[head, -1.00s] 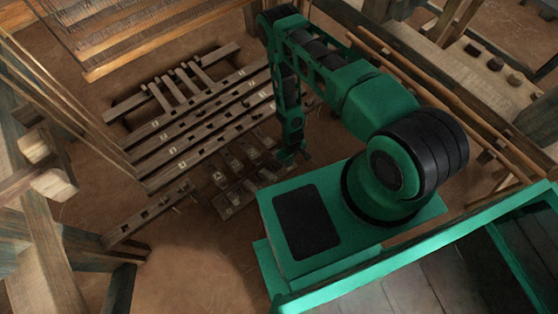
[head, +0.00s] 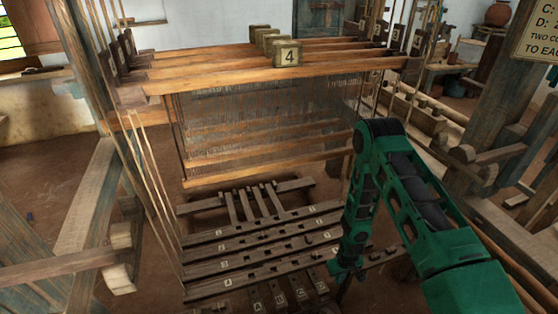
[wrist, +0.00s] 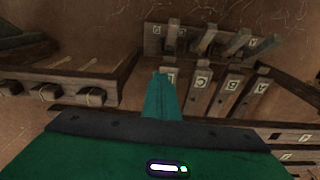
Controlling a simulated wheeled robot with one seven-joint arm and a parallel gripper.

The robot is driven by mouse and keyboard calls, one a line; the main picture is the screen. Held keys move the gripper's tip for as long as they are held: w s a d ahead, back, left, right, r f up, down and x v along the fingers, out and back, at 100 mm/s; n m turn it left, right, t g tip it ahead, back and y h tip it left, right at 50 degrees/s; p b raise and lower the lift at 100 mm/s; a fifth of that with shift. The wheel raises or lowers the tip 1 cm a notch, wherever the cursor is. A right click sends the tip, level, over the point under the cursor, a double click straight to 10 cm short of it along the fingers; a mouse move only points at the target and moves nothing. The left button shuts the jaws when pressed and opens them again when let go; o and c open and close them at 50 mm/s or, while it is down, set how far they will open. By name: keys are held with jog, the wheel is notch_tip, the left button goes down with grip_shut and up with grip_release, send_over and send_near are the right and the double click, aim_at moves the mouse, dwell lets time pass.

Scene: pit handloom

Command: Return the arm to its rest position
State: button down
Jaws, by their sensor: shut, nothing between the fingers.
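My green arm (head: 415,205) rises from the lower right in the head view, bends at a high elbow and hangs down. My gripper (head: 343,273) is at its lower end, pointing down beside the right ends of the dark lettered bars. In the wrist view my gripper (wrist: 165,97) shows as a narrow teal shape with the fingers together. It is shut and holds nothing. Short lettered pedals (wrist: 200,82) lie below and beyond it in that view. I cannot tell how far above them it is.
The loom's heddle frames (head: 265,120) hang behind the arm, with a block marked 4 (head: 287,53) on top. Slotted lettered bars (head: 260,250) lie low in front. Timber posts and beams (head: 92,215) stand at left. Long wooden rods (head: 505,262) run behind the arm at right.

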jog(key=w+d+r+m+t, duration=0.1)
jog(key=w+r, duration=0.2)
jog(key=r, duration=0.9)
jog(key=w+r, duration=0.4)
jog(key=r, duration=0.9)
jog(key=s+d+r+m+t, duration=0.1)
jog(key=s+r, duration=0.2)
jog(key=r, duration=0.8)
jog(key=s+d+r, duration=0.1)
jog(key=s+r, duration=0.2)
jog(key=r, duration=0.9)
jog(key=s+d+r+m+t, duration=0.1)
jog(key=s+d+r+t, duration=0.1)
jog(key=s+r, duration=1.1)
jog(key=s+d+f+m+g, duration=0.1)
jog(key=s+d+m+g, duration=0.1)
jog(key=s+d, duration=0.3)
jog(key=s+d+f+m+g, duration=0.1)
jog(key=s+d+m+g, duration=0.2)
jog(key=s, duration=0.9)
jog(key=d+m, duration=0.1)
jog(key=d, duration=0.2)
jog(key=shift+s+d, duration=0.25)
